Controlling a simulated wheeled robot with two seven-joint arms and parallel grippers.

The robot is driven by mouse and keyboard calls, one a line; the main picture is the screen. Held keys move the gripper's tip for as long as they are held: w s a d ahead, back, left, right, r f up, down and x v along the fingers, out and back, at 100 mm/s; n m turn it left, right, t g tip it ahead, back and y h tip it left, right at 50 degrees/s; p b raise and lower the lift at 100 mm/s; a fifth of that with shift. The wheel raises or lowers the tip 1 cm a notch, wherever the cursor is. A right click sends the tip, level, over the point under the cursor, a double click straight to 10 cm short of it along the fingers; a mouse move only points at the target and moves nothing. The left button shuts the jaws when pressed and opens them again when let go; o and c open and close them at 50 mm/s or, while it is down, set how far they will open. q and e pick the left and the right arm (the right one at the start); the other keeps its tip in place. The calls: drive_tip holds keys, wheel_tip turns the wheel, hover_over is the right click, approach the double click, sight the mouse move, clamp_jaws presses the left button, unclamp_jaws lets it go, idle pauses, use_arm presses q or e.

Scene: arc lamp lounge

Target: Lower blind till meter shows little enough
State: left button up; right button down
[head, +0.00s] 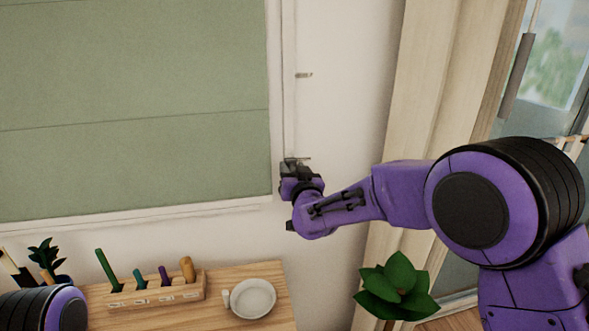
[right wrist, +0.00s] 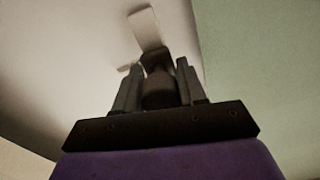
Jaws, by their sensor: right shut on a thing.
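The green blind (head: 130,95) hangs over the window at the left, its lower edge close to the pale sill. A thin pale cord (head: 290,110) runs down the wall beside the frame to my right gripper (head: 296,163). That gripper is shut on a dark rounded piece, seemingly the cord's pull; in the right wrist view the dark pull (right wrist: 159,88) sits between the two fingers. The blind's green also fills the right of that view. I cannot make out a meter in either view. My left gripper is out of view.
A small cleat (head: 304,75) is on the wall above my right gripper. Below, a wooden table (head: 215,318) bears a slotted wooden block (head: 155,292) with several upright tools and a white round dish (head: 253,298). A leafy plant (head: 397,287) stands below my right arm, near the curtain (head: 430,90).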

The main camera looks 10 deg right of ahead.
drive_tip(key=shift+a+f, duration=0.1)
drive_tip(key=shift+f, duration=0.25)
drive_tip(key=c, duration=1)
unclamp_jaws()
drive_tip(key=shift+s, duration=0.1)
drive_tip(key=shift+o, duration=1.3)
drive_tip(key=shift+r, duration=0.1)
drive_tip(key=shift+s, duration=0.35)
drive_tip(key=s+b, duration=0.3)
drive_tip(key=s, duration=0.6)
drive_tip(key=shift+s, duration=0.35)
